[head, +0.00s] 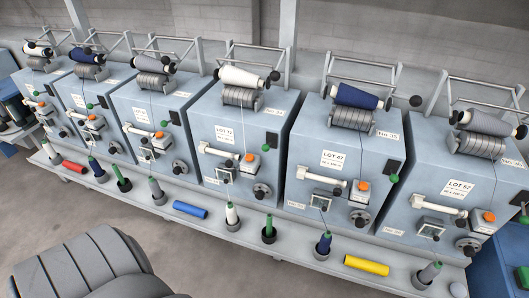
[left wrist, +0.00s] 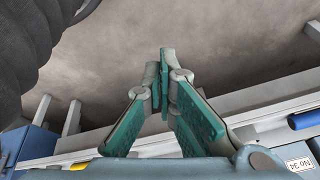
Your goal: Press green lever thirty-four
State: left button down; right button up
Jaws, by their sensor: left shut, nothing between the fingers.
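Green levers with round knobs stick out at the right sides of the blue-grey spinning units. One green lever (head: 265,147) is on the LOT 12 unit (head: 225,140), another (head: 394,178) on the LOT 47 unit (head: 325,165). A third green knob (head: 523,219) is by the LOT 57 unit (head: 455,195). A plate reading NO 34 (left wrist: 299,164) shows at the lower right of the left wrist view, near a blue tube; the head view's number plates are too small to read surely. My left gripper (left wrist: 166,62) has teal pads, shut and empty, over the floor. My right gripper is out of view.
A shelf along the units' front holds upright bobbins, a blue tube (head: 190,209), a yellow tube (head: 366,265) and a red tube (head: 72,166). Orange buttons and white rollers stick out from the fronts. The floor (head: 220,265) before the shelf is clear.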

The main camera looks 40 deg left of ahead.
pick_arm(q)
jog(key=w+a+r+t+b, duration=0.2)
jog(key=w+r+t, duration=0.25)
jog(key=w, duration=0.45)
jog(key=w+a+r+t+y+b, duration=0.1)
jog(key=w+a+r+t+b, duration=0.15)
jog(key=w+r, duration=0.45)
jog(key=w+a+r+t+b, duration=0.1)
jog(key=w+a+r+t, duration=0.2)
jog(key=w, duration=0.7)
jog(key=w+r+t+y+b, duration=0.1)
jog(key=r+t, duration=0.2)
jog(key=r, duration=0.5)
jog(key=w+a+r+t+y+b, duration=0.1)
jog(key=r+t, duration=0.3)
jog(key=r, duration=0.5)
jog(key=w+a+r+n+t+y+b, duration=0.1)
jog(key=w+r+t+y+b, duration=0.1)
jog(key=r, duration=0.7)
jog(key=shift+w+t+y+b, duration=0.35)
jog(key=shift+w+t+y, duration=0.15)
jog(key=shift+t, duration=0.2)
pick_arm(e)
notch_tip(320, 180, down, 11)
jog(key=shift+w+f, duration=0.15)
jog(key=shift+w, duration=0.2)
pick_arm(q)
jog(key=shift+w+r, duration=0.1)
jog(key=shift+r, duration=0.05)
